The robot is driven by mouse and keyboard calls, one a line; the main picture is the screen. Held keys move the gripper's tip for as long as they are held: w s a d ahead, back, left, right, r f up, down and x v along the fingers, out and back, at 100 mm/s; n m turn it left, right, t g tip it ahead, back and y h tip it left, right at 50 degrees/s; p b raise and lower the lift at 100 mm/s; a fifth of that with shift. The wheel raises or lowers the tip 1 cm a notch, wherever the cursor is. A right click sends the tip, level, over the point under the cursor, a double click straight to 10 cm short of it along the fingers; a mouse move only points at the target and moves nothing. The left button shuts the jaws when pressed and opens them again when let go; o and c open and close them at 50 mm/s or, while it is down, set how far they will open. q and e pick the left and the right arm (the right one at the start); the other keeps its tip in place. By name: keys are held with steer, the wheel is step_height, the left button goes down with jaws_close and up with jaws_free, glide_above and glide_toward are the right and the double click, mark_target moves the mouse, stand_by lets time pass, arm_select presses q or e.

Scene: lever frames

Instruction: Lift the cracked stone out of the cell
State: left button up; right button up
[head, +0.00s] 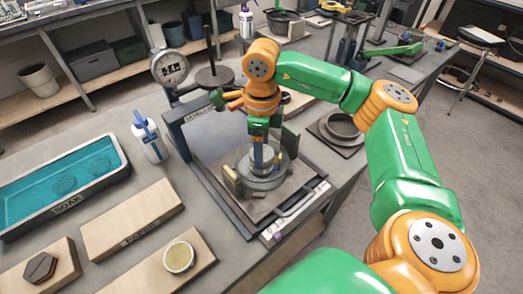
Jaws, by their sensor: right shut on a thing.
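The cell (243,178) is a clear round dish on the base of the lever frame (186,142). My right gripper (261,160) points straight down into the cell and is shut on a small grey round piece (264,169), which looks to be the cracked stone. The fingers cover part of it, and no crack can be made out at this size. The piece still appears within the cell's rim; I cannot tell whether it is clear of the bottom. My left gripper is not in view.
A dial gauge (170,68) and a weight hanger (214,77) stand close behind the gripper. A blue-topped bottle (150,140), a soak tray (118,153) of water and wooden boards (130,215) lie to the left. Round rings (338,130) sit at right.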

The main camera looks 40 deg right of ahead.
steer(key=shift+r, duration=0.25)
step_height(320, 180, up, 6)
steer(key=p, duration=0.5)
